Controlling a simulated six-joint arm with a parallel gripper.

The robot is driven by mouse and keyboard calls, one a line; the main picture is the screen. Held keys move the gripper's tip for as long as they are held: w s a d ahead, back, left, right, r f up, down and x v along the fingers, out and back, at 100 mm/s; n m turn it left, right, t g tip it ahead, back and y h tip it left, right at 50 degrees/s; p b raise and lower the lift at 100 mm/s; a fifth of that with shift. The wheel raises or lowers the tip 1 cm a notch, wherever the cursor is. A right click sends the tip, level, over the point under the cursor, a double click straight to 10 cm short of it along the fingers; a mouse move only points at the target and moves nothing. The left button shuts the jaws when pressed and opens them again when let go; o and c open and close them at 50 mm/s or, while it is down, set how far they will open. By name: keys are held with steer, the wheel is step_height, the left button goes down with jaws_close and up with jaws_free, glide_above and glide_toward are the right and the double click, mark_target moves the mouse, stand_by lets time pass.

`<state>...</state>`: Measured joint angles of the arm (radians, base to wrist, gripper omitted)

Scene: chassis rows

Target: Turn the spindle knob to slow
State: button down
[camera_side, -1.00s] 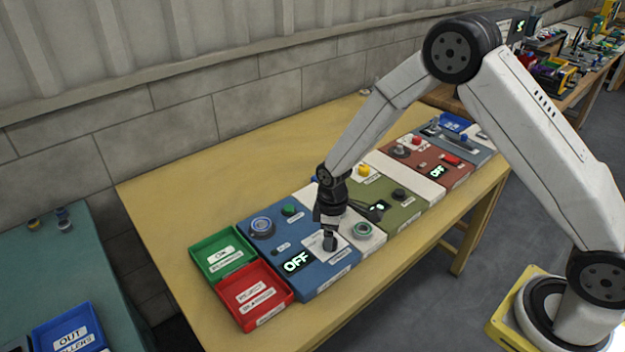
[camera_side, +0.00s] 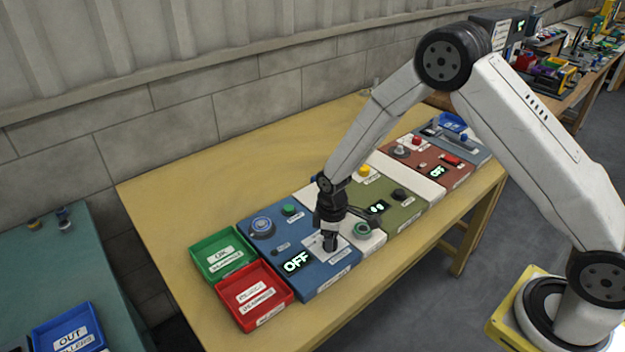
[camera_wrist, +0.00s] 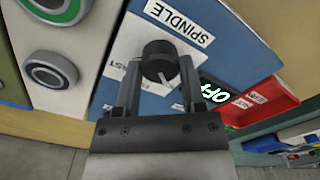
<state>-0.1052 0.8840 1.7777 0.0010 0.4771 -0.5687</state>
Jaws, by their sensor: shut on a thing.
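The spindle knob (camera_wrist: 158,60) is a dark round knob on a white plate of the blue panel (camera_side: 318,286). A SPINDLE label (camera_wrist: 180,22) lies beside it in the wrist view. A pale pointer mark shows on the knob's side toward my gripper. A partly covered label ending in "AST" lies left of the knob; the label on the other side is mostly hidden. My gripper (camera_wrist: 160,76) is shut on the knob, one finger on each side. In the side view my gripper (camera_side: 330,243) points down onto the panel and hides most of the knob. The display (camera_side: 296,262) reads OFF.
A red tray (camera_side: 268,316) and a green tray (camera_side: 198,246) stand left of the blue panel. A green panel (camera_side: 402,212) lies beyond. The table behind is clear.

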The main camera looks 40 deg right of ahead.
steer(key=shift+m, duration=0.5)
steer(key=m, duration=0.4)
steer(key=shift+m, duration=2.5)
steer(key=shift+s, duration=0.1)
steer(key=shift+c, duration=0.9)
jaws_free()
steer(key=shift+r, duration=0.15)
steer(key=shift+r, duration=3.8)
